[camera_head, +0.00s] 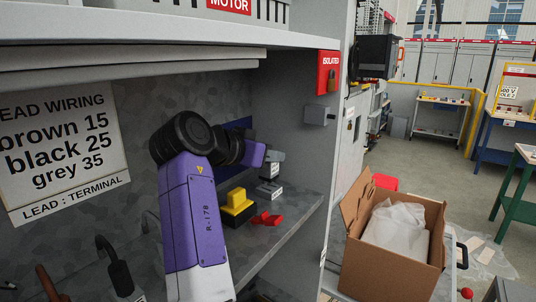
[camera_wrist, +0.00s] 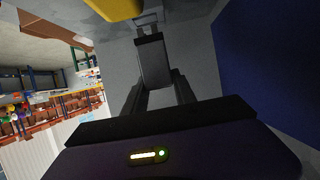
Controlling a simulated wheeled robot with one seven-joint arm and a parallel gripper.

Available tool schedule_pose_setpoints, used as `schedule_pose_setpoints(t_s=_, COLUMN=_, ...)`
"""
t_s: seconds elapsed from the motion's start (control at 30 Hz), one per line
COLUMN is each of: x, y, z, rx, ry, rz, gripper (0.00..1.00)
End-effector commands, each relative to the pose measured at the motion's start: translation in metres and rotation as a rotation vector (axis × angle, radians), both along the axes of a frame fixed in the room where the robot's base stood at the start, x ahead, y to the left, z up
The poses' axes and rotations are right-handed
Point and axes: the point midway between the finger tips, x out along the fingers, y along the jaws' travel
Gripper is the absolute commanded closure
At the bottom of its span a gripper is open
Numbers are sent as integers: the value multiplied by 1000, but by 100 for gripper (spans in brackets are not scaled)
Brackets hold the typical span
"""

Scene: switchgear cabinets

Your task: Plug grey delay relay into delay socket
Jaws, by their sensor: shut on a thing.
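A grey block, apparently the delay relay (camera_wrist: 153,58), sits between the two dark fingers of my gripper (camera_wrist: 157,82) in the wrist view. My gripper is shut on it. In the head view the purple wrist of my arm reaches into the cabinet, and a grey block (camera_head: 273,164) shows just beyond it. Below that block a grey base with a white label (camera_head: 270,189) stands on the shelf; it may be the delay socket. I cannot tell whether the block and base touch. My fingers are mostly hidden in the head view.
A yellow block on a black base (camera_head: 237,207) stands close by on the shelf (camera_head: 285,232), with red pieces (camera_head: 267,219) beside it. A wiring sign (camera_head: 60,150) is on the left. A red ISOLATED box (camera_head: 328,72) is on the right wall. An open carton (camera_head: 395,245) stands outside.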

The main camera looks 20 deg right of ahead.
Motion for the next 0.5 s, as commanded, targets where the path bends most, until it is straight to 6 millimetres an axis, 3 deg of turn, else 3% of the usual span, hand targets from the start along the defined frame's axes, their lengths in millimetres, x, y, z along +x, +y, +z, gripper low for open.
schedule_pose_setpoints(t_s=0.5, x=0, y=0, z=-8, rx=0, ry=0, rz=0, gripper=100)
